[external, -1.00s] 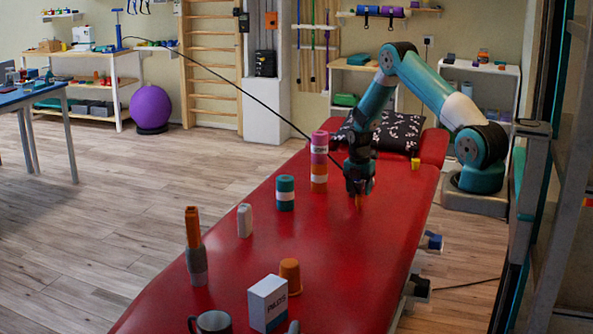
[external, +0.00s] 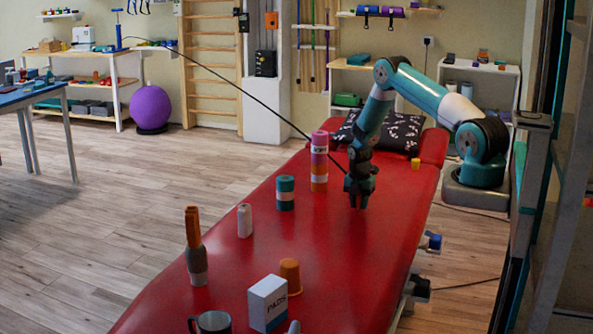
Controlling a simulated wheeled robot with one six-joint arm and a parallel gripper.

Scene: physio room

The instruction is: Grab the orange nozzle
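My gripper (external: 360,203) points straight down at the red treatment table (external: 330,255), with its fingertips at or just above the surface, to the right of a pink and orange stack. The fingers are small and dark here, so I cannot tell whether they are open or shut. No orange shows at the fingertips now; anything between them is hidden. Other orange things on the table are a tall ridged orange piece (external: 193,225) standing in a grey holder (external: 197,265) and an orange cup-shaped piece (external: 290,275). Both stand well away from my gripper.
A pink and orange stack (external: 319,160) stands close left of my gripper. A teal and white roll (external: 285,193), a white bottle (external: 244,220), a white box (external: 268,303) and a dark mug (external: 212,322) stand nearer the camera. A patterned pillow (external: 385,132) lies behind.

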